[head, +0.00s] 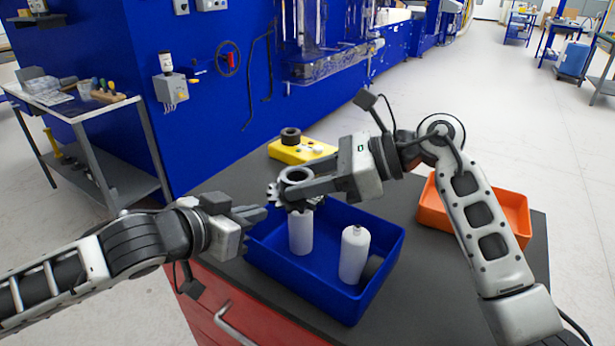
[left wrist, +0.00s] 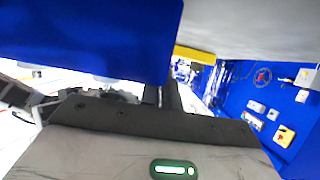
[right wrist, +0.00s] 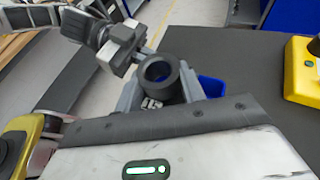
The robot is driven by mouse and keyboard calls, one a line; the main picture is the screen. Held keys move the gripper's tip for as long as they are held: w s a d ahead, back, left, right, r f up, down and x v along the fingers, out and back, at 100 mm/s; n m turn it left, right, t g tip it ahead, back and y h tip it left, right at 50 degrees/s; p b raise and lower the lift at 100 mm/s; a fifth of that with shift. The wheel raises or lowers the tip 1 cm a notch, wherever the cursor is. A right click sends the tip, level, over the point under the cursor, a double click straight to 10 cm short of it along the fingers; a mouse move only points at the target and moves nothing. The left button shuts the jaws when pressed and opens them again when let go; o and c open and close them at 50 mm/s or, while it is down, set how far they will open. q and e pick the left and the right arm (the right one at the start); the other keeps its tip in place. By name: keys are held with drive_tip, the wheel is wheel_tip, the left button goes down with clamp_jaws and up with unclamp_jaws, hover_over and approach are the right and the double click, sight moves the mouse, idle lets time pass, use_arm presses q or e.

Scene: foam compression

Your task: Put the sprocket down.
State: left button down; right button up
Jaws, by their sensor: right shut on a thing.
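The sprocket (head: 277,194) is a dark toothed wheel with a ring-shaped hub. My right gripper (head: 290,187) is shut on it and holds it over the far-left part of the blue tray, above a white bottle (head: 301,232). I cannot tell whether the sprocket touches the bottle. The hub (right wrist: 158,71) shows between the fingers in the right wrist view. My left gripper (head: 262,213) is at the tray's left rim. Its fingers are partly hidden, so I cannot tell whether they are open or grip the rim. The tray's blue wall (left wrist: 90,40) fills much of the left wrist view.
The blue tray (head: 376,284) also holds a second white bottle (head: 354,255) and a dark round thing. A yellow box (head: 286,152) with a dark ring on it stands behind, and an orange bin (head: 432,208) at right. Dark bench top (head: 420,300) is bare at front right.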

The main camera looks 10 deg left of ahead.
drive_tip(key=shift+r, duration=0.1)
drive_tip(key=shift+f, duration=0.6)
drive_tip(key=o, duration=1.2)
drive_tip(key=shift+r, duration=0.2)
drive_tip(key=v, duration=1.2)
drive_tip(key=shift+r, duration=0.3)
